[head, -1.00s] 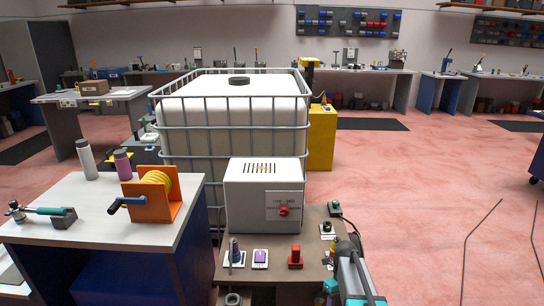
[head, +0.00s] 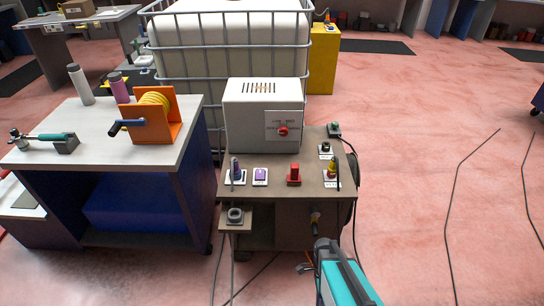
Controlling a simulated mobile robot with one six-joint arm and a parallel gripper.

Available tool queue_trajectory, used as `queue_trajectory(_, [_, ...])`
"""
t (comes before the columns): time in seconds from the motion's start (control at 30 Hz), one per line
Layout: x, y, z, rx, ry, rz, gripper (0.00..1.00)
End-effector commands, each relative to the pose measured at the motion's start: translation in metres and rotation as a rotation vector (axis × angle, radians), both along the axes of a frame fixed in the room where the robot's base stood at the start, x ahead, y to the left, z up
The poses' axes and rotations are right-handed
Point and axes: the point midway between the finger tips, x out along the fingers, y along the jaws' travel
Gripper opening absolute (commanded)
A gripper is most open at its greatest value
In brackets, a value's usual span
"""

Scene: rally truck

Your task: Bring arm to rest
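My arm shows in the head view as a grey and teal link (head: 347,278), rising from the bottom edge right of centre. Its upper end lies in front of the floor at the foot of a small wheeled cart. I cannot make out my gripper's fingers, so I cannot see whether it is open or holds anything. The cart (head: 285,196) has a brown top carrying a white box (head: 262,112) with a red knob, and several small connectors and switches, including a red one (head: 294,173).
A workbench (head: 105,130) with an orange reel (head: 157,113), two bottles and a teal tool stands left. A caged white tank (head: 225,50) and a yellow cabinet (head: 323,60) stand behind. Pink floor (head: 420,150) is open to the right, with thin dark cables on it.

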Motion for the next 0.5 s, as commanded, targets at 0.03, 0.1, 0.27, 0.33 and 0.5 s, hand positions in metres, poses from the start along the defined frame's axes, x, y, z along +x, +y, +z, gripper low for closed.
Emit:
queue_trajectory(0.03, [-0.013, 0.001, -0.002, 0.031, 0.007, 0.053, 0.5])
queue_trajectory(0.1, [-0.026, 0.003, -0.006, 0.078, 0.012, 0.129, 0.5])
queue_trajectory(0.27, [-0.05, 0.004, -0.012, 0.185, 0.017, 0.3, 0.5])
queue_trajectory(0.33, [-0.059, 0.005, -0.013, 0.232, 0.018, 0.375, 0.5])
queue_trajectory(0.5, [-0.075, 0.005, -0.015, 0.343, 0.01, 0.555, 0.5])
